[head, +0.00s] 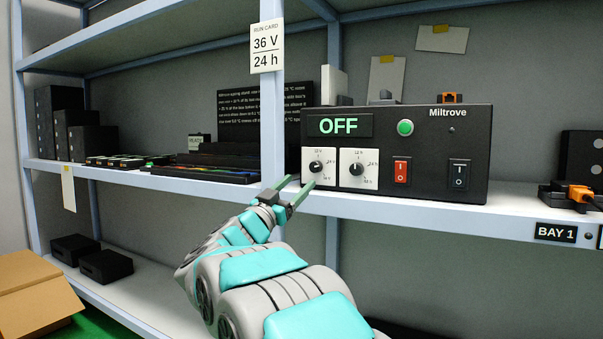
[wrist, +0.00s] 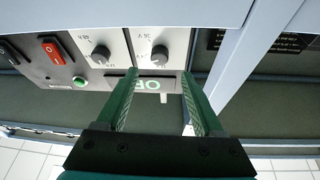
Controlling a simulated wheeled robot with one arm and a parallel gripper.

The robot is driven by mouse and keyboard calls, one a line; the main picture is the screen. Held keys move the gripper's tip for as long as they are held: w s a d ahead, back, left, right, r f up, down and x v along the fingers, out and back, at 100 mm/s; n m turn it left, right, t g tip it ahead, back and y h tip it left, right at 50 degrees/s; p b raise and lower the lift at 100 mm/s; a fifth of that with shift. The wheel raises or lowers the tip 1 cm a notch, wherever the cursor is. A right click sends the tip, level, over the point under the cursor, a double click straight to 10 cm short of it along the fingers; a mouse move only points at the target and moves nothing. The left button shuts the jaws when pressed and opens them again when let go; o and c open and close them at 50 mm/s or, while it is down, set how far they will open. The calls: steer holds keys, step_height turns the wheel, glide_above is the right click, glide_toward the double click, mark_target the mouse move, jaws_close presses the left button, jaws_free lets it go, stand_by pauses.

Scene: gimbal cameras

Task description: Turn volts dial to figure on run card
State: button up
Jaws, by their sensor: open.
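The run card (head: 266,47) hangs on the shelf post and reads 36 V and 24 h. The black volts dial (head: 316,167) is on the left white plate of the Miltrove unit (head: 440,155); its pointer is too small to read surely. In the upside-down wrist view, this dial (wrist: 159,54) shows between and beyond the fingertips. My gripper (head: 300,184) is open and empty, just below and left of the dial, apart from it as far as I can see. It also shows in the wrist view (wrist: 160,74).
A second dial (head: 356,169), marked in hours, sits close to the right. A red switch (head: 401,172), a black switch (head: 459,174) and a green button (head: 405,128) share the panel. The display (head: 338,125) reads OFF. The shelf post (head: 272,130) stands close to the left.

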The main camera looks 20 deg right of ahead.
mark_target(314, 168)
steer(key=x, duration=0.7)
jaws_close()
stand_by(0.5)
